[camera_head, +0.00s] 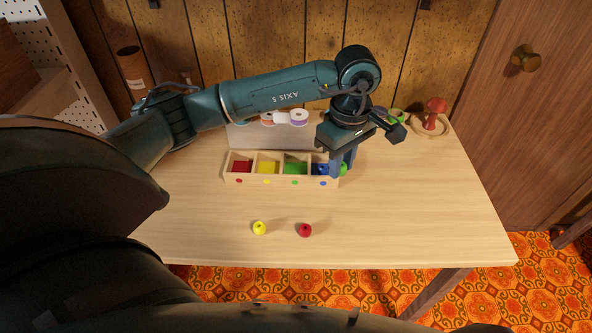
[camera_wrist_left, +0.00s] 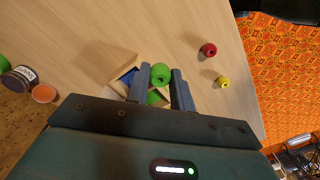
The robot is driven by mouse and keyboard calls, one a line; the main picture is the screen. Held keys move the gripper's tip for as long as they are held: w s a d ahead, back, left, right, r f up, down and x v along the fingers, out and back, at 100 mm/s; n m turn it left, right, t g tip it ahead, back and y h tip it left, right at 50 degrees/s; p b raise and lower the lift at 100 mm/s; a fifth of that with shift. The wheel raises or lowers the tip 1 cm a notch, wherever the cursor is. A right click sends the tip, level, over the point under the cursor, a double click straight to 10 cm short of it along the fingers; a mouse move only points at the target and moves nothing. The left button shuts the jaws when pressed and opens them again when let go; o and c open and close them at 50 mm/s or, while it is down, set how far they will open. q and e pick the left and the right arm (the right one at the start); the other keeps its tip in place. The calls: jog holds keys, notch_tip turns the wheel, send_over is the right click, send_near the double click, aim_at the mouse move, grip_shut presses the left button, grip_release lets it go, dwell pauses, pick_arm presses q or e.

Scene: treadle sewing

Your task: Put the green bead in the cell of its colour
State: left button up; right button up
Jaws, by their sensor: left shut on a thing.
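The green bead (camera_wrist_left: 161,74) sits between the fingers of my left gripper (camera_wrist_left: 163,82), which is shut on it. In the head view my left gripper (camera_head: 341,166) is at the right end of the wooden tray (camera_head: 261,182), by the blue cell (camera_head: 319,169). A bit of the green bead (camera_head: 344,169) shows beside a finger. The tray has a red cell (camera_head: 241,166), a yellow cell (camera_head: 267,167) and a green cell (camera_head: 295,168). Coloured dots mark its front. The gripper partly hides the blue cell. My right gripper is not in view.
A yellow bead (camera_head: 259,228) and a red bead (camera_head: 305,230) lie on the table in front of the tray. Spools (camera_head: 291,117) stand behind the tray. A red mushroom-shaped thing (camera_head: 435,107) is at the back right. The table's right side is clear.

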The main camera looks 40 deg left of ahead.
pick_arm(q)
jog(key=w+a+r+n, duration=0.15)
jog(key=a+n, duration=0.45)
jog(key=n, duration=0.7)
jog(key=n+p, duration=0.2)
jog(key=n, duration=1.3)
send_over(296, 172)
notch_tip(296, 172, down, 9)
jog(key=shift+f, duration=0.1)
jog(key=shift+f, duration=0.1)
jog(key=shift+f+b, duration=0.55)
jog(key=o, duration=0.7)
jog(key=shift+c, duration=0.2)
jog(key=shift+r, duration=0.25)
notch_tip(296, 172, up, 13)
jog(key=shift+p, duration=0.45)
